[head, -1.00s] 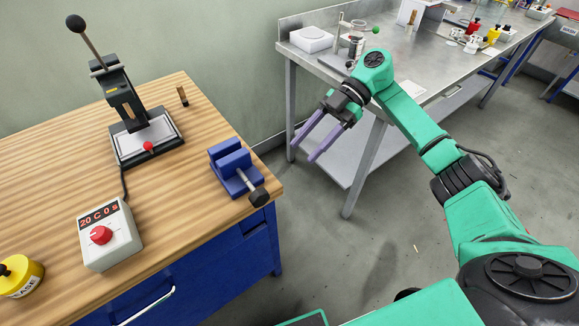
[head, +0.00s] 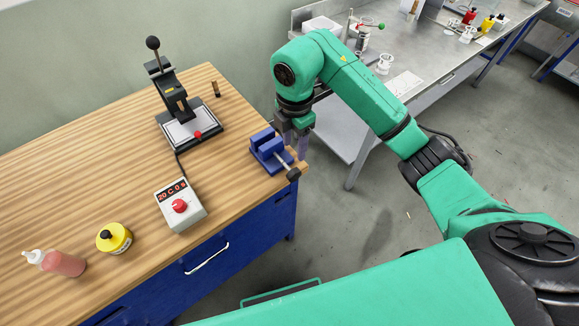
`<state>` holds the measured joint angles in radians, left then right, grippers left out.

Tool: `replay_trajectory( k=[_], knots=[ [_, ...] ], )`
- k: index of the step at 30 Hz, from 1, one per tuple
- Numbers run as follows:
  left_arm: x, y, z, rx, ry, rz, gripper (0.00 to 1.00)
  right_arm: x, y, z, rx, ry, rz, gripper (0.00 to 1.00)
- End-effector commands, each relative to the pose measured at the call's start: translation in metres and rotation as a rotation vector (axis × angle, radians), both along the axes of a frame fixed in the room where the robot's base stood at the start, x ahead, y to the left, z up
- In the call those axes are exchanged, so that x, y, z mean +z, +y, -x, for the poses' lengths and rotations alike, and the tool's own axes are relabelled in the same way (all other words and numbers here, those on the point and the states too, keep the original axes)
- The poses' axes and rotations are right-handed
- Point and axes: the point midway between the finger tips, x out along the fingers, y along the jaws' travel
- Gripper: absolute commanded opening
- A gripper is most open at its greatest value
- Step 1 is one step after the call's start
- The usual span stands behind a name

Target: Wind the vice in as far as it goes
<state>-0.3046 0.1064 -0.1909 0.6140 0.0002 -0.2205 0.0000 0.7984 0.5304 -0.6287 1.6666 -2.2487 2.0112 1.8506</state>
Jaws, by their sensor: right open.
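The blue vice (head: 264,146) sits at the right corner of the wooden bench. Its metal screw runs toward the front right and ends in a dark handle (head: 293,174) over the bench edge. My right gripper (head: 299,156) points down just behind and to the right of the handle, its purple fingers partly hidden by its own body. It is open with nothing visible between the fingers. I cannot tell whether a finger touches the vice. The left gripper is out of view.
A lever press (head: 172,97) stands at the back of the wooden bench (head: 90,180). A control box (head: 180,205), a yellow grease pot (head: 114,238) and a pink bottle (head: 63,263) are further left. A steel table (head: 425,62) stands behind my right arm.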

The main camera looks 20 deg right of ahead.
Motion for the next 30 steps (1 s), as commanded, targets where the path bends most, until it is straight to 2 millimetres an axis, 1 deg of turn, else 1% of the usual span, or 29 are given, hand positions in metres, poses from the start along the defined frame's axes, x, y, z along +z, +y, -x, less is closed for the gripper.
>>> replay_trajectory(
  k=[1, 5, 7, 10, 12, 15, 19, 25, 26, 27, 29, 30],
  knots=[
    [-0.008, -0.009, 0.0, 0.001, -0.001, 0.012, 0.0, -0.017, 0.001, 0.002, 0.0, 0.008, -0.003, 0.55],
    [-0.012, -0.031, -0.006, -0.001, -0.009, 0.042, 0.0, -0.05, 0.0, 0.002, 0.0, 0.01, -0.004, 0.55],
    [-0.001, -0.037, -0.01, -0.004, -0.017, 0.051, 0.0, -0.063, -0.001, 0.002, 0.0, 0.011, -0.002, 0.55],
    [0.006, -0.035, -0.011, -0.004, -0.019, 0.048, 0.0, -0.09, -0.001, 0.002, 0.001, 0.011, -0.002, 0.55],
    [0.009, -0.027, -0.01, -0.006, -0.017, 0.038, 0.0, -0.106, -0.001, 0.002, 0.001, 0.01, -0.001, 0.55],
    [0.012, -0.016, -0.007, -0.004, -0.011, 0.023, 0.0, -0.123, -0.001, 0.001, 0.001, 0.007, -0.003, 0.55],
    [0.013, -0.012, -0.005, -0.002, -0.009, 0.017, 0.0, -0.132, -0.002, 0.0, 0.002, 0.004, -0.002, 0.55],
    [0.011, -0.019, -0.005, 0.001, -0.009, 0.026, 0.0, -0.133, -0.002, 0.0, 0.003, 0.003, -0.002, 0.55],
    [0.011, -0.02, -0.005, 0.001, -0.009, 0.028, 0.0, -0.133, -0.002, 0.0, 0.003, 0.003, -0.002, 0.47],
    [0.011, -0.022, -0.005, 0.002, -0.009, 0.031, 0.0, -0.133, -0.002, 0.0, 0.003, 0.003, -0.002, 0.32],
    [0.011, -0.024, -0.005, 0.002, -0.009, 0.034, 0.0, -0.133, -0.002, 0.0, 0.003, 0.004, -0.002, 0.09],
    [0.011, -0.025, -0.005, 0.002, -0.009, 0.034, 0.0, -0.133, -0.002, 0.0, 0.003, 0.004, -0.002, 0.0]
  ],
)
